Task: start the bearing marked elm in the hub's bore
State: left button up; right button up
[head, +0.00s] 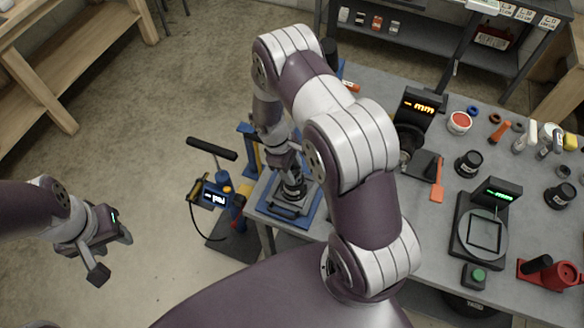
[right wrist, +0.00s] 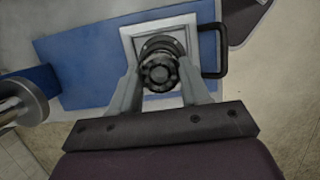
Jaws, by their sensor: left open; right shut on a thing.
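My right gripper (head: 289,180) is over the blue press plate at the table's near left corner. In the right wrist view its two fingers (right wrist: 160,92) are shut on a dark round part with a lobed end, which I take to be the bearing (right wrist: 161,73). No elm mark is readable. Behind it lies a pale square block (right wrist: 131,35), probably the hub, on the blue plate (right wrist: 85,60). The bearing covers the middle of the block, so I cannot tell whether it touches or enters a bore. My left gripper (head: 111,255) is open and empty over the floor.
A black handle (right wrist: 214,50) stands beside the block. A blue hand pump (head: 222,190) with a lit display is left of the table.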

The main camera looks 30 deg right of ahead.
jog(key=shift+f+b, duration=0.4)
jog(key=shift+f, duration=0.2)
jog(key=o, duration=1.2)
jog(key=b+v, duration=0.3)
jog(key=v, duration=0.9)
jog(key=shift+w+a+r, duration=0.1)
jog(key=shift+r, duration=0.2)
jog(key=s+m+t+b, duration=0.1)
jog(key=s+m, duration=0.1)
jog(key=s, duration=0.2)
jog(key=s+a+r+m+t+y+b, duration=0.1)
jog(key=s+m+b, duration=0.1)
jog(key=s+m, duration=0.1)
jog(key=s+a+r+m+t+y+b, duration=0.1)
jog(key=s+m+t, duration=0.1)
jog(key=s, duration=0.3)
jog(key=shift+s+a+r+m, duration=0.15)
jog(key=shift+a+m, duration=0.1)
jog(key=shift+m, duration=0.25)
